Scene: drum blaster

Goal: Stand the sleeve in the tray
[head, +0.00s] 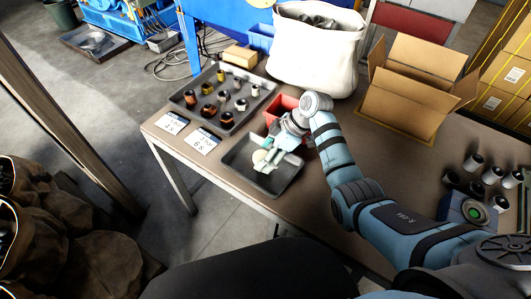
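A dark grey tray (290,187) sits near the front edge of the brown table. My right gripper (267,161) is over this tray, pointing down and left. A small pale cream piece shows at its fingertips; I cannot tell whether it is a held sleeve, or whether the fingers are closed on it. A larger dark tray (246,112) behind it holds several upright metal sleeves and fittings (222,97) in brass, black and silver. My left gripper is not in view.
A red bin (283,106) stands behind my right gripper. Two labelled cards (203,141) lie at the table's left edge. A white sack (315,60) and an open cardboard box (405,95) stand at the back. Several dark-and-white cylinders (474,162) stand at the right.

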